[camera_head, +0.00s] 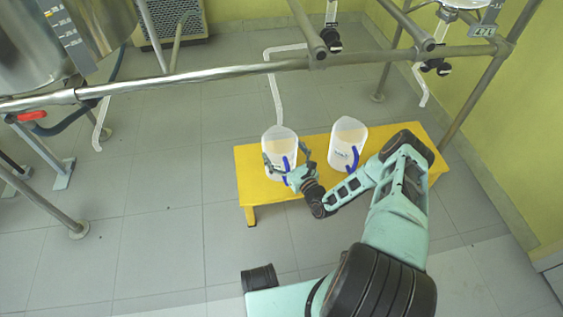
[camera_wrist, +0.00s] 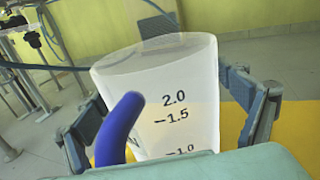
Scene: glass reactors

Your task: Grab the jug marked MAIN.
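Two translucent white jugs with blue handles stand upright on a yellow bench (camera_head: 246,170). My gripper (camera_head: 287,162) is at the left jug (camera_head: 279,138), with a finger on either side of it. In the wrist view this jug (camera_wrist: 192,80) stands between the fingers (camera_wrist: 165,105), its blue handle towards me. It bears the marks 2.0, 1.5 and 1.0; a letter like N shows beside the handle, the rest of its label hidden. A gap shows between the right finger and the jug; contact on the left is unclear. The right jug (camera_head: 347,140) has a small, unreadable label.
Metal pipes (camera_head: 180,74) with valves and hanging outlet tubes run above and behind the bench. A steel vessel (camera_head: 85,40) is at the upper left, a yellow-green wall at the right. The grey tiled floor (camera_head: 150,220) left of the bench is clear.

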